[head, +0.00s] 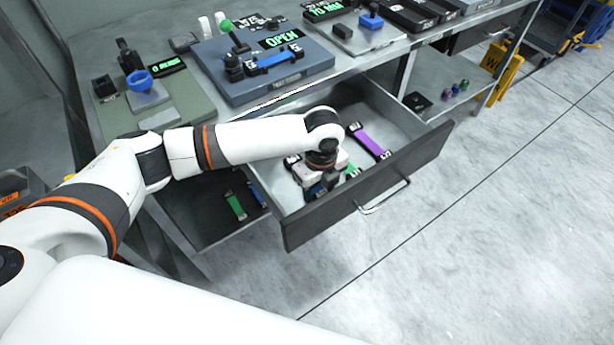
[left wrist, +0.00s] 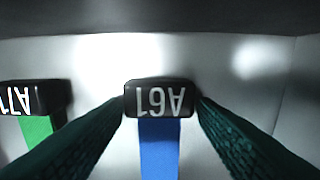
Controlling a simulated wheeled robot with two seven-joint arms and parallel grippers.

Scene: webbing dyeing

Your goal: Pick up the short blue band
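A blue band (left wrist: 159,150) with a black labelled end piece (left wrist: 160,98) lies in the open drawer in the left wrist view. My left gripper (left wrist: 161,105) has one dark green finger at each side of that end piece. The fingertips look very close to its sides; I cannot tell whether they press on it. In the head view my left gripper (head: 320,185) is down inside the drawer and hides most of this band. The band's full length is not visible. My right gripper is not in view.
The drawer (head: 421,153) also holds a purple band (head: 370,142) and a green band (head: 352,172), the green one beside the blue. Its walls surround the gripper. The workbench top above carries a blue-grey fixture (head: 300,68). More bands lie on the shelf below.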

